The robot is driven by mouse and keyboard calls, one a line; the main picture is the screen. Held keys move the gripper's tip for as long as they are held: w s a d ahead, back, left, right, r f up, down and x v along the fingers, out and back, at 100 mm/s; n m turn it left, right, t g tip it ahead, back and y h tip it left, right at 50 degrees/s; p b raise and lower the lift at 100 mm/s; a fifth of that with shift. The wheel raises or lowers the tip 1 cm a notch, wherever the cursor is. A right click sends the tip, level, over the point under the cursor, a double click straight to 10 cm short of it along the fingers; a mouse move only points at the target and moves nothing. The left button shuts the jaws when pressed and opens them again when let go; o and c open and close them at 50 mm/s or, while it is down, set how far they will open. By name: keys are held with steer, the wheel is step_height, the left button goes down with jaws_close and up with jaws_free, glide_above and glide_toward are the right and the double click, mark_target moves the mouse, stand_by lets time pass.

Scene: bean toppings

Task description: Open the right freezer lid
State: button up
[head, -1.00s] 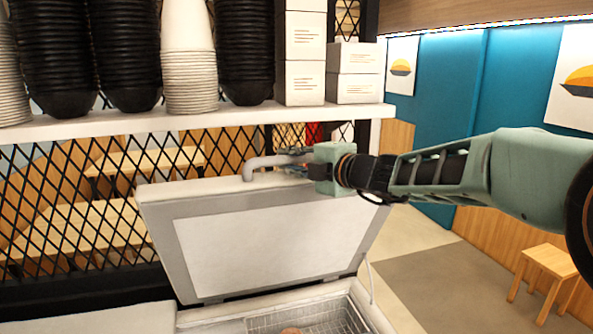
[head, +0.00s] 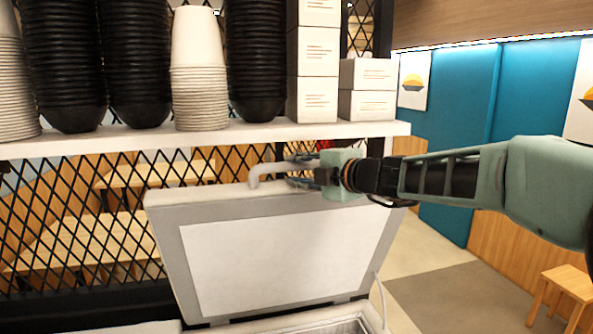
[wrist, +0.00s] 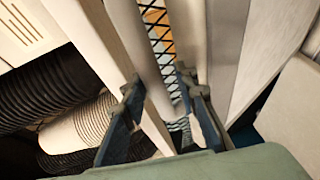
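The freezer lid (head: 170,225) is raised and leans steeply back, its pale inner panel (head: 270,265) facing me. A grey tubular handle (head: 256,176) stands at its top edge. My gripper (head: 300,172) is at that handle, at the lid's upper edge. In the wrist view, the two dark fingers of my gripper (wrist: 158,92) are partly closed, one on each side of the grey handle bar (wrist: 150,55). The exact contact is hard to make out. The freezer opening (head: 345,325) shows only as a strip at the bottom of the head view.
A white shelf (head: 210,137) above the lid holds black bowl stacks (head: 140,65), white cups (head: 198,75) and white boxes (head: 315,65). A black lattice (head: 60,230) stands behind the lid. A wooden stool (head: 565,288) stands on open floor at right.

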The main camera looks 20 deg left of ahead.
steer(key=shift+o, duration=0.4)
steer(key=v, duration=1.2)
